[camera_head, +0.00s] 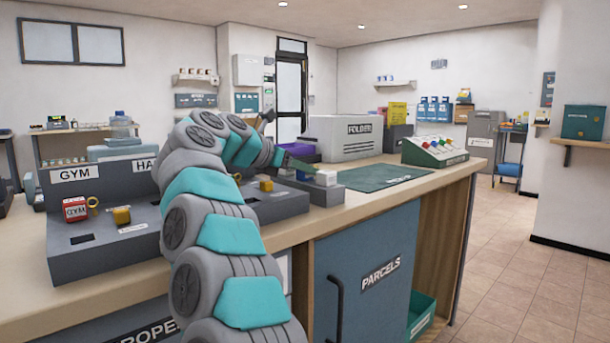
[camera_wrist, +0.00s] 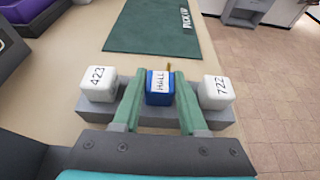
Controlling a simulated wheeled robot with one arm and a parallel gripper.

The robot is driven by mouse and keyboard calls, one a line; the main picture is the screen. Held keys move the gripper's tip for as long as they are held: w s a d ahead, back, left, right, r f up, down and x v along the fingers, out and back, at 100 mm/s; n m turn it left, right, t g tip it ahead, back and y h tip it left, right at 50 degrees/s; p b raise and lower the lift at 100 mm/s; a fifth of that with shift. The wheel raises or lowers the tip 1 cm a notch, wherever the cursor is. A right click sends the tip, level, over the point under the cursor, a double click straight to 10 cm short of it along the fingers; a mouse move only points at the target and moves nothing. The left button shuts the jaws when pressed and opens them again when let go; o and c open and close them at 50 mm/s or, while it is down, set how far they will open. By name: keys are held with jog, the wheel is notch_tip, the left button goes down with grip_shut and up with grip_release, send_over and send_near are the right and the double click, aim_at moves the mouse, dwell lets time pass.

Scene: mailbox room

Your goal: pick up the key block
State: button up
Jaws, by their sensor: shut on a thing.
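A blue block with a white HALL label and a small brass piece behind it (camera_wrist: 158,92) is between the green fingers of my gripper (camera_wrist: 158,112) in the wrist view. My gripper is shut on it. The block is level with a grey rack (camera_wrist: 95,118), between two white cubes marked 423 (camera_wrist: 98,85) and 722 (camera_wrist: 218,92). I cannot tell if its base touches the rack. In the head view my gripper (camera_head: 298,164) is over the counter, beside a white cube (camera_head: 326,178); the blue block is hidden there.
A green mat (camera_head: 375,177) lies past the rack.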

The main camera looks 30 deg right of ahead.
grip_shut()
